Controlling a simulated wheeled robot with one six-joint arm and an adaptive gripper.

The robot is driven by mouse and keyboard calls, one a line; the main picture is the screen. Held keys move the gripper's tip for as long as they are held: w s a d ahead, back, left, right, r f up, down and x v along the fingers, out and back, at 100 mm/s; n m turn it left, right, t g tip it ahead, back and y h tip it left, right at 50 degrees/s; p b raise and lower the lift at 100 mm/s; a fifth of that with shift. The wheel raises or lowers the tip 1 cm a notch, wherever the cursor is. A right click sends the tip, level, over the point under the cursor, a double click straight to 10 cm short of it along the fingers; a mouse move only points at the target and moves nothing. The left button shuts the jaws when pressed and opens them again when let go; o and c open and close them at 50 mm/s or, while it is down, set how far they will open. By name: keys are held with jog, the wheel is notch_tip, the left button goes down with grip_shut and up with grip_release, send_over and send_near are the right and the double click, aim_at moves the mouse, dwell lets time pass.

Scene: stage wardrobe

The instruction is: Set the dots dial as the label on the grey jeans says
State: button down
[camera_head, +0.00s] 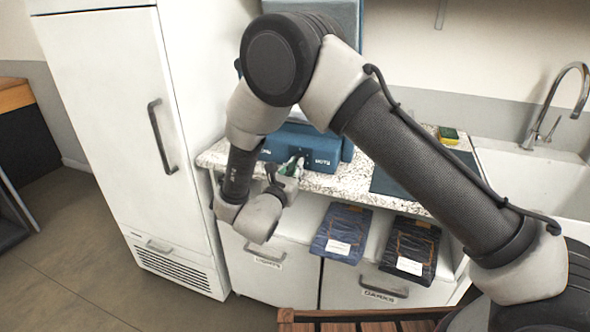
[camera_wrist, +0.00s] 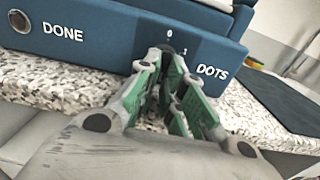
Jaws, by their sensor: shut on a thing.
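A blue appliance (camera_head: 328,181) stands on the speckled counter; its front panel (camera_wrist: 105,50) carries the words DONE and DOTS. The dots dial (camera_wrist: 168,48) is dark, left of DOTS, with small marks 0 and 1 above and right of it. My gripper (camera_head: 291,166) is at this panel, and its green-padded fingers (camera_wrist: 170,72) are shut on the dial, hiding most of it and its pointer.
A white fridge (camera_head: 105,90) stands left. Drawers marked LIGHTS (camera_head: 265,285) and DARKS (camera_head: 380,300) are below the counter (camera_head: 350,183). A dark mat (camera_wrist: 275,98) lies right of the appliance. A sink (camera_head: 525,175) and a sponge (camera_head: 448,134) are further right.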

jog(key=shift+f, duration=0.1)
jog(key=c, duration=1.5)
grip_release()
jog(key=shift+c, duration=0.2)
jog(key=v, duration=1.2)
